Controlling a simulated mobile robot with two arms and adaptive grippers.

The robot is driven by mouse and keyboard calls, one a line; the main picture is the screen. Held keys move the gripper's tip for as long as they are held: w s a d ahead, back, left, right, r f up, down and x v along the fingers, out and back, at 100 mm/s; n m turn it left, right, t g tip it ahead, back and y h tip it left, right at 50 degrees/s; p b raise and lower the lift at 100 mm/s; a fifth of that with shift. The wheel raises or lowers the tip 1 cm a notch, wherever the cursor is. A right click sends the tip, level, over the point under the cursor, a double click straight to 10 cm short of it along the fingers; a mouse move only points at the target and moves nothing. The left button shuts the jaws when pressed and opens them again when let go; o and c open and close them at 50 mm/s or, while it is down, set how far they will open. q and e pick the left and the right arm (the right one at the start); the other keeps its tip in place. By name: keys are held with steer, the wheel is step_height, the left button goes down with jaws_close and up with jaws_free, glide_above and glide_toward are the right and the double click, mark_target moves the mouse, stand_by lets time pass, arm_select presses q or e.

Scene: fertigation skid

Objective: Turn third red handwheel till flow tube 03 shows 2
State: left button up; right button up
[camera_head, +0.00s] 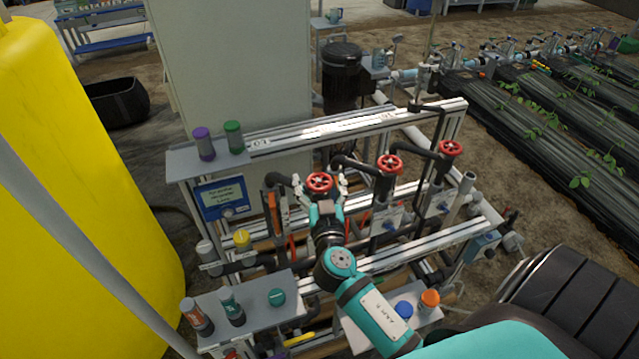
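Three red handwheels stand in a row on the skid: the left one (320,183), the middle one (390,164) and the right one (450,148). My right gripper (319,181) is at the left handwheel, with its fingers spread to either side of the wheel. The fingers look apart from its rim, though contact is hard to judge. The middle and right handwheels are clear of my gripper. Flow tube 03 cannot be made out with certainty, and no tube reading is legible. My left gripper is not in view.
A blue display panel (222,197) stands left of the wheels. A grey shelf (180,161) holds purple and green-capped bottles. Black pipes (362,166) run between the wheels. A yellow tank (70,200) fills the left side. A lower shelf (255,312) holds more bottles.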

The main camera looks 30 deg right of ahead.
steer(key=c, duration=1.1)
steer(key=shift+n+y, duration=0.3)
steer(key=shift+y, duration=0.1)
steer(key=n+t+y, duration=0.1)
steer(key=y, duration=0.1)
steer(key=shift+d+n+y, duration=0.1)
steer(key=shift+n+y, duration=0.2)
steer(key=shift+n, duration=0.1)
steer(key=n+y+p, duration=0.1)
steer(key=y, duration=0.1)
steer(key=n+y+p, duration=0.1)
steer(key=n+y, duration=0.1)
steer(key=y, duration=0.1)
steer(key=shift+r+n+t+y, duration=0.15)
steer(key=shift+n+t+y, duration=0.15)
steer(key=shift+t, duration=0.1)
steer(key=n+y+p, duration=0.1)
steer(key=n+y, duration=0.1)
steer(key=shift+d+y, duration=0.1)
steer(key=shift+y, duration=0.3)
steer(key=n+g+y, duration=0.1)
steer(key=y, duration=0.1)
steer(key=n+y, duration=0.1)
steer(key=shift+f+g+y, duration=0.2)
steer(key=shift+g+y, duration=0.2)
steer(key=shift+n+g+y+b, duration=0.65)
steer(key=shift+n+g+y, duration=0.35)
steer(key=shift+n+y, duration=0.5)
steer(key=shift+y, duration=0.4)
